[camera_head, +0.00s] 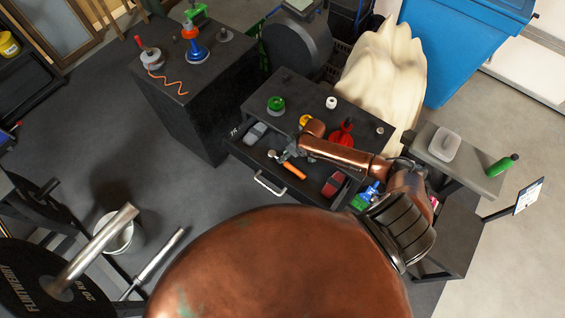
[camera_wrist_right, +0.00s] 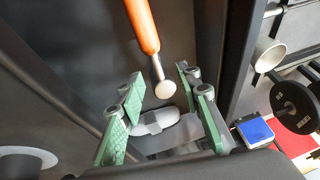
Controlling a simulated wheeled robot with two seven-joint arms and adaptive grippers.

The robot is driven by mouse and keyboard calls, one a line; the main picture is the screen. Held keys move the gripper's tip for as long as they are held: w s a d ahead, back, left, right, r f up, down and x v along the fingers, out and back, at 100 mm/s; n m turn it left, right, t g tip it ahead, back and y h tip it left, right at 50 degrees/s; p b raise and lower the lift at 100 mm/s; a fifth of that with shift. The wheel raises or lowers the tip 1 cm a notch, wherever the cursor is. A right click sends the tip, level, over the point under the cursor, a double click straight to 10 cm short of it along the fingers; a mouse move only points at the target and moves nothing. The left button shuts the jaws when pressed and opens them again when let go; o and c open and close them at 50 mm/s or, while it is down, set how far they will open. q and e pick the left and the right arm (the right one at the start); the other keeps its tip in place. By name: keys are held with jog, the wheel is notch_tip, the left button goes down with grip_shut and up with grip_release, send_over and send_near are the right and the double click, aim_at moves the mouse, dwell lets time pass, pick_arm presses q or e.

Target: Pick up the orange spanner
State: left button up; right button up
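The orange spanner (camera_head: 294,171) lies in the open drawer (camera_head: 262,165) of the dark cabinet. In the right wrist view its orange handle (camera_wrist_right: 143,25) runs down from the top edge to a metal shank with a pale rounded end. My right gripper (camera_head: 287,154) is at the drawer, close to the spanner's far end. In the wrist view the right gripper (camera_wrist_right: 160,92) has its green-padded fingers apart, and the spanner's rounded end appears between the fingertips. I cannot tell the height gap; no grip shows. My left gripper is not in view.
The drawer also holds a grey object (camera_head: 256,132) and a red object (camera_head: 334,185). The cabinet top above carries a green roll (camera_head: 276,104) and a red item (camera_head: 342,135). A second dark cabinet (camera_head: 195,95) stands left. Floor in front of the drawer is clear.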

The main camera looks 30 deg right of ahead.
aim_at(286, 166)
jog(key=shift+x, duration=0.9)
jog(key=x, duration=0.4)
jog(key=shift+d+f+b, duration=0.25)
jog(key=shift+f+b, duration=0.05)
jog(key=shift+f, duration=0.2)
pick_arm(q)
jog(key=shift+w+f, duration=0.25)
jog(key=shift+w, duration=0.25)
pick_arm(e)
jog(key=shift+a, duration=0.1)
jog(key=shift+c, duration=0.3)
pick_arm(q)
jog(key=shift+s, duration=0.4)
pick_arm(e)
grip_shut()
